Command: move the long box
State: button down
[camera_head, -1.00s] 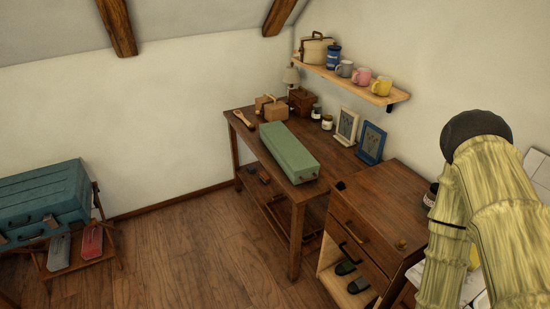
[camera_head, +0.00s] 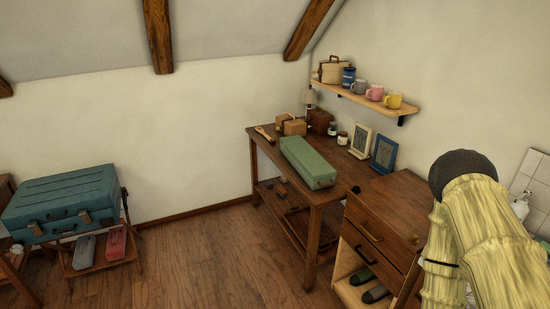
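A long green box (camera_head: 309,163) lies on top of a dark wooden table (camera_head: 325,197) against the right wall. It has a small dark fitting on its near end. My arm rises at the right edge of the view, well to the right of the box and nearer the camera. My gripper is not in view, so its state is hidden.
Two picture frames (camera_head: 384,154), jars (camera_head: 341,139) and small wooden boxes (camera_head: 319,121) stand around the box. A shelf (camera_head: 352,93) with mugs hangs above. A drawer cabinet (camera_head: 385,222) stands nearer. A teal suitcase (camera_head: 62,200) rests on a rack at left. Floor (camera_head: 210,265) between is clear.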

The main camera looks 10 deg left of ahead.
aim_at(315, 171)
jog(key=u, duration=0.85)
jog(key=i, duration=0.75)
jog(key=u, duration=0.8)
jog(key=i, duration=1.05)
jog(key=z, duration=0.9)
jog(key=i, duration=0.75)
jog(key=z, duration=0.8)
